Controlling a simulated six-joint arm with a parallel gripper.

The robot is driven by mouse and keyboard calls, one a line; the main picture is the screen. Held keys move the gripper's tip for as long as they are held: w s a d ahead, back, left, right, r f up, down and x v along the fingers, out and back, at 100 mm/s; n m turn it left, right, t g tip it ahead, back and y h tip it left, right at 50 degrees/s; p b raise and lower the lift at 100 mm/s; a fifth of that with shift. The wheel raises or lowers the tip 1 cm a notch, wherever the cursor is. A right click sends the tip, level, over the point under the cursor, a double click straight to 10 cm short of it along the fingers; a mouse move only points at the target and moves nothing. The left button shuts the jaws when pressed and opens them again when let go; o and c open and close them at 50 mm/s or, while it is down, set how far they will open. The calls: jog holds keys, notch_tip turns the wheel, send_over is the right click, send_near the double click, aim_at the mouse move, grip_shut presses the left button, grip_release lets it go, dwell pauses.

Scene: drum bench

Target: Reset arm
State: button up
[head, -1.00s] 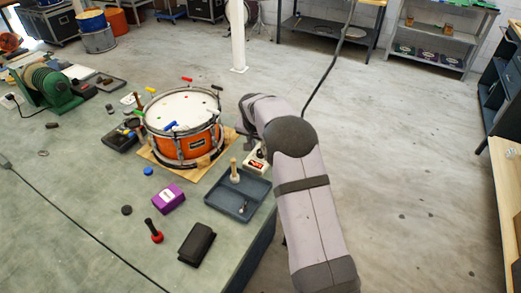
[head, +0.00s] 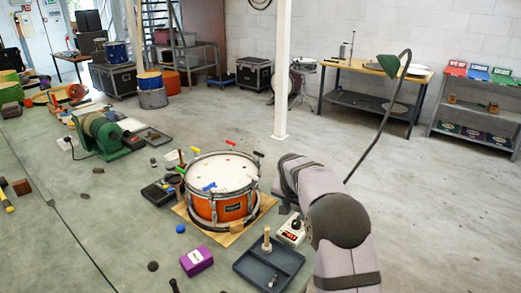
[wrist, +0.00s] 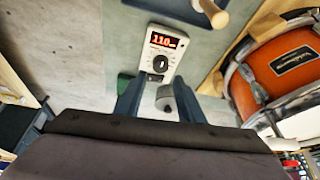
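My arm reaches in from the lower right of the head view, beside the orange drum (head: 222,207). In the wrist view my gripper (wrist: 160,103) has its two dark fingers apart. A small grey rounded part (wrist: 166,98) shows between them; I cannot tell whether it is touched. A white box with a red display (wrist: 160,52) and a black knob lies beyond the fingertips. The same white box shows in the head view (head: 292,231), right of the drum. The fingers are mostly hidden behind my arm in the head view.
A dark divided tray (head: 255,279) with a wooden-handled tool stands in front of the drum. A purple box (head: 196,261) lies left of it. Open floor lies right of the bench.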

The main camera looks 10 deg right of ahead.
jog(key=s+a+f+n+g, duration=0.1)
jog(key=s+a+n, duration=0.1)
jog(key=s, duration=1)
jog(key=s+a+f+n+g+y, duration=0.1)
jog(key=s+n, duration=0.2)
jog(key=s, duration=1)
jog(key=s+a+f+n+g+y, duration=0.1)
jog(key=s+a+n+g, duration=0.1)
jog(key=s, duration=1)
jog(key=shift+s+a+f, duration=0.2)
jog(key=shift+s+a, duration=0.1)
jog(key=shift+s, duration=0.05)
